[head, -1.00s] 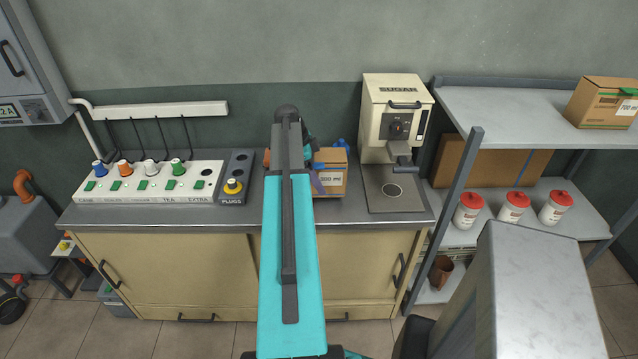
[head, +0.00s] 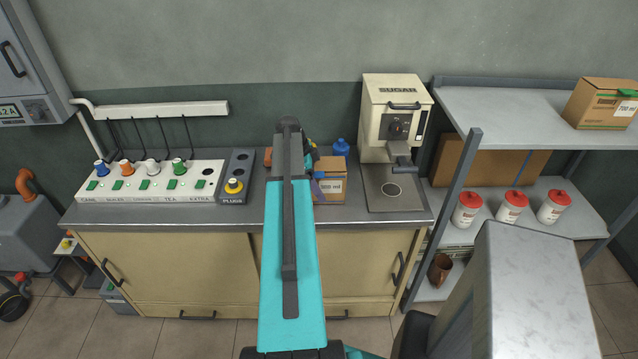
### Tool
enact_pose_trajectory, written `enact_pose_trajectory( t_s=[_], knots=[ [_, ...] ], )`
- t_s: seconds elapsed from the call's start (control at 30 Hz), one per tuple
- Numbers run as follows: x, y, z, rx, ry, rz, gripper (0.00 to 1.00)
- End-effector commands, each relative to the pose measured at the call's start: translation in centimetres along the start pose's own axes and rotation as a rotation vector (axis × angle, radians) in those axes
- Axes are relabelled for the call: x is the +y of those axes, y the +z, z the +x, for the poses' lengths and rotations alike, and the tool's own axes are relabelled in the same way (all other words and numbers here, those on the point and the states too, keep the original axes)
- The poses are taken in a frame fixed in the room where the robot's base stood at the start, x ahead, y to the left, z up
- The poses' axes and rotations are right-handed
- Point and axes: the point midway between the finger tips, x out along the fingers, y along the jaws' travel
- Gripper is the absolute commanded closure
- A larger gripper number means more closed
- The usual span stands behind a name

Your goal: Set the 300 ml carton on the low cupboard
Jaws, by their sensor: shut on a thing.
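The 300 ml carton (head: 331,190) is a brown box with a white label, upright over the right half of the grey top of the low beige cupboard (head: 165,265). I cannot tell whether its base touches the top. My gripper (head: 318,186) is mostly hidden behind my own turquoise and grey arm. A purple finger shows against the carton's left side, and the gripper is shut on the carton.
A blue bottle (head: 341,147) stands behind the carton. The sugar machine (head: 392,120) is to its right. A plug panel (head: 150,182) fills the left. A shelf rack (head: 500,105) at right holds a 700 ml carton (head: 600,103) and red-lidded jars (head: 512,208).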

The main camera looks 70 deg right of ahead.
Motion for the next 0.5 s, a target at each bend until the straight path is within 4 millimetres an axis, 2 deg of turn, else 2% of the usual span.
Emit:
enact_pose_trajectory(
  t_s=[0.03, 0.07, 0.1, 0.5],
  knots=[
    [-0.02, 0.05, 0.15, 0.000, -0.001, 0.000, 0.35],
    [0.00, 0.05, 0.14, 0.000, 0.000, 0.000, 0.07],
    [0.00, 0.04, 0.11, 0.000, 0.000, 0.000, 0.00],
    [0.00, -0.10, -0.18, 0.000, 0.000, 0.000, 0.00]
  ],
)
